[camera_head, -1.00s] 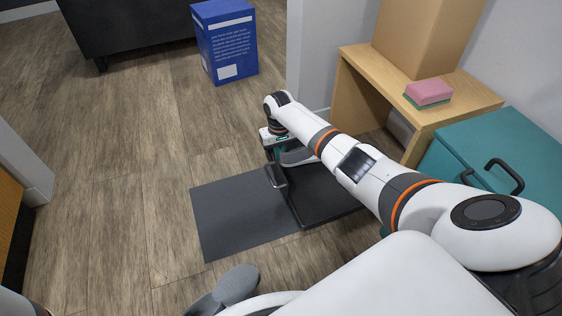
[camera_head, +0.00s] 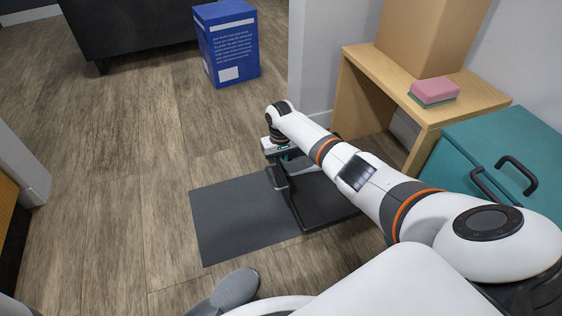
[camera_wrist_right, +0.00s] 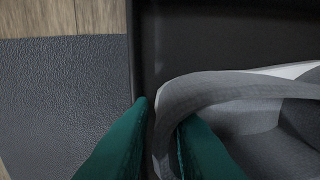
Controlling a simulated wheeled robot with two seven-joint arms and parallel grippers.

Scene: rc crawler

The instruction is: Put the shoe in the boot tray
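The grey shoe (camera_wrist_right: 225,95) fills the right of the right wrist view, its opening facing the camera. My right gripper (camera_wrist_right: 167,108) has its teal fingers either side of the shoe's rim, one inside and one outside. The rim fills the narrow gap, so it looks shut on the shoe. The black boot tray (camera_head: 320,209) lies on the floor under my right arm, and its raised edge (camera_wrist_right: 143,45) runs beside the shoe. In the head view my right gripper (camera_head: 279,160) is over the tray's far left part, and my arm mostly hides the shoe.
A dark grey mat (camera_head: 235,218) lies left of the tray. A wooden bench (camera_head: 440,108) with a pink and green sponge (camera_head: 434,92) and a cardboard box (camera_head: 430,38) stands behind, beside a teal cabinet (camera_head: 500,150). A blue box (camera_head: 226,45) stands farther back; open floor lies left.

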